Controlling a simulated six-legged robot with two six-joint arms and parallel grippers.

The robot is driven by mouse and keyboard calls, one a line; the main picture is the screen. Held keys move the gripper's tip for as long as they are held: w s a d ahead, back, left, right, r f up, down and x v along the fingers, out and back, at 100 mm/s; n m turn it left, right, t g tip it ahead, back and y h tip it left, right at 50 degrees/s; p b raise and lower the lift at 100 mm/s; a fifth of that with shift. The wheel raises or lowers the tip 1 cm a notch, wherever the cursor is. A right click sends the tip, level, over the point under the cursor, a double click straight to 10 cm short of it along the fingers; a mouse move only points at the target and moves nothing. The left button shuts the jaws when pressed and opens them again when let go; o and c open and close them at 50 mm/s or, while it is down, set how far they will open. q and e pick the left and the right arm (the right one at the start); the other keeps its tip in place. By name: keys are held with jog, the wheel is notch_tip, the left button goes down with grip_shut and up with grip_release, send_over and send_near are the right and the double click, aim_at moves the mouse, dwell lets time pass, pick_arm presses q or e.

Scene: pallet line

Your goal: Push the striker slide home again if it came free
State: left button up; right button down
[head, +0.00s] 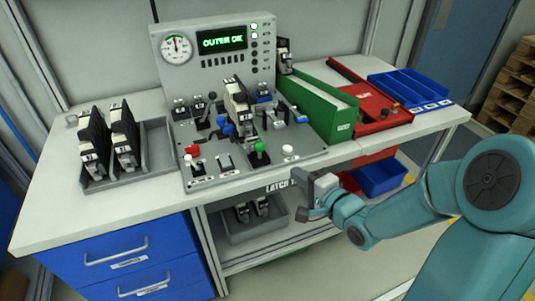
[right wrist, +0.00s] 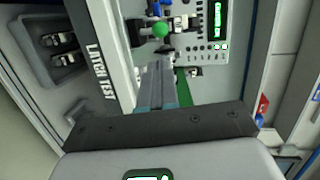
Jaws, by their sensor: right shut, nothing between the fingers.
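The latch test fixture (head: 225,172) stands on the bench, with a black and white latch (head: 237,105) upright in its middle. Around the latch are a green-knobbed lever (head: 259,158), a red knob (head: 192,151) and a white button (head: 288,150). The green knob also shows in the right wrist view (right wrist: 160,30). I cannot make out which part is the striker slide, or whether it is free. My right gripper (head: 299,176) is shut and empty at the fixture's front edge, apart from the levers; its closed fingers show in the right wrist view (right wrist: 156,88). My left gripper is not in view.
The fixture's display (head: 222,40) reads "OUTER OK". A grey tray (head: 158,150) with two latches is at left. A green bin (head: 322,105), a red tray (head: 375,115) and blue bins (head: 410,88) stand at right. A lower grey bin (head: 250,230) is under the bench.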

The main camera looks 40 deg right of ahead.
aim_at(262, 149)
jog(key=w+f+p, duration=0.1)
jog(key=w, duration=0.3)
jog(key=w+p, duration=0.2)
jog(key=w, duration=0.3)
jog(key=w+f+p, duration=0.1)
jog(key=w, duration=0.3)
jog(key=shift+w+d+f, duration=0.15)
jog(key=shift+w+f, duration=0.15)
jog(key=shift+f, duration=0.05)
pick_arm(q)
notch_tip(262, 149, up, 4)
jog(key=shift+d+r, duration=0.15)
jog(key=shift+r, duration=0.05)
pick_arm(e)
jog(key=shift+w, duration=0.1)
